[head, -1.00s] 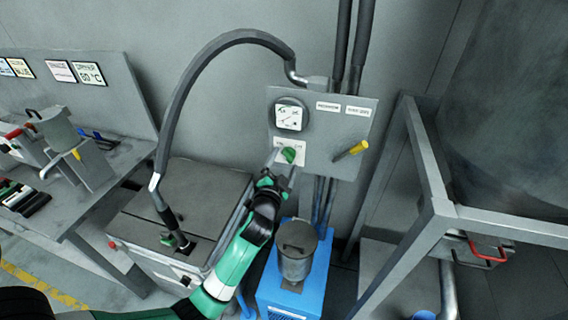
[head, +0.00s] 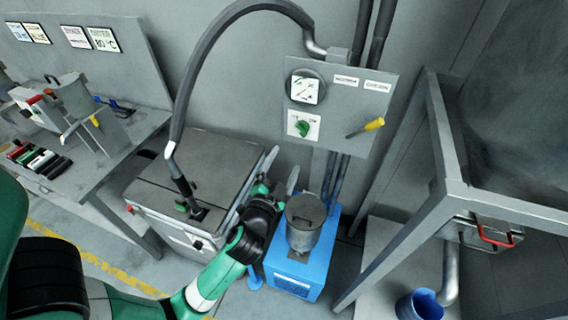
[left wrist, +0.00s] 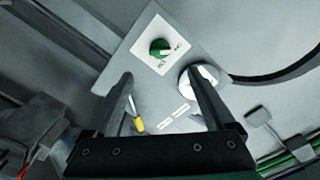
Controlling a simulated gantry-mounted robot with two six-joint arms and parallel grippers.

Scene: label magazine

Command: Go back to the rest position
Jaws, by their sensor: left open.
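My left gripper (head: 282,172) is open and empty in the head view. It hangs in front of the grey machine and below the wall panel (head: 338,132), apart from the panel's green knob (head: 303,128). In the left wrist view, its two fingers (left wrist: 157,82) stand wide apart with nothing between them. The green knob on its white plate also shows there (left wrist: 160,47), beyond the fingertips. My right gripper is in neither view.
A blue unit (head: 297,276) with a grey canister (head: 304,222) stands just right of my left gripper. A grey machine (head: 195,175) with a hose stands left. A metal frame (head: 440,150) stands right. A yellow-handled lever (head: 373,124) sticks out from the panel.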

